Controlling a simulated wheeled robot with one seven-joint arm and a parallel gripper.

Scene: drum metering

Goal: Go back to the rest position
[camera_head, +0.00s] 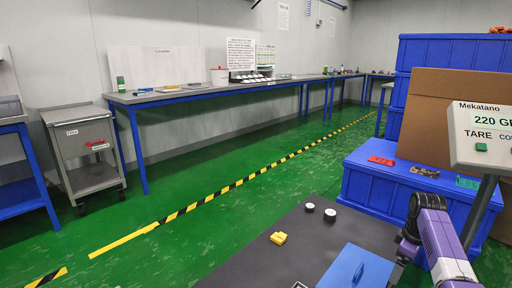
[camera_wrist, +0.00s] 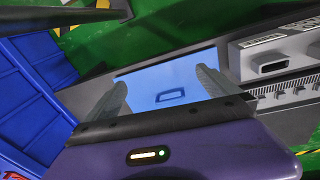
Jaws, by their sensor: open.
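My gripper (camera_wrist: 162,88) shows in the wrist view with its two grey fingers spread apart and nothing between them. Beyond the fingers lies a light blue panel with a handle (camera_wrist: 168,75); a gap to it cannot be judged. The same blue panel (camera_head: 348,272) lies at the front of the dark worktop in the head view. My purple and white arm is at the lower right of the head view, bent, beside the worktop. The fingertips cannot be made out in the head view.
A scale display (camera_head: 485,135), blue crates (camera_head: 375,195) and a cardboard box (camera_head: 440,120) stand right. A grey slotted device (camera_wrist: 275,62) is right in the wrist view.

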